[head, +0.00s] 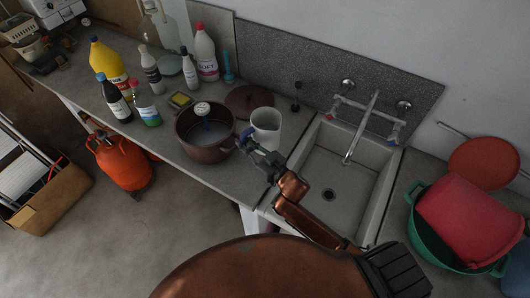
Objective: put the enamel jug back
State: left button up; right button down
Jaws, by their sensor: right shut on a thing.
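The white enamel jug (266,120) is in the head view, upright at the left edge of the sink. My right gripper (250,145) is at its near lower side and shut on it. The fingers cover part of the jug, and its handle is not clearly visible. I cannot tell whether its base touches the counter or is slightly above it. My left gripper is not in view.
A brown pot (205,148) stands close left of the jug, with a brown lid (248,98) behind. The sink (340,185) and its tap (362,130) are at right. Several bottles crowd the counter's left. A red tub (470,215) sits in a green basin (428,240).

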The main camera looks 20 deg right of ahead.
jog(key=shift+w+r, duration=0.45)
jog(key=shift+w+f, duration=0.15)
jog(key=shift+f, duration=0.15)
notch_tip(320, 180, down, 9)
jog(key=shift+f, duration=0.2)
jog(key=c, duration=2.3)
grip_release()
jog(key=shift+f, duration=0.25)
jog(key=o, duration=0.4)
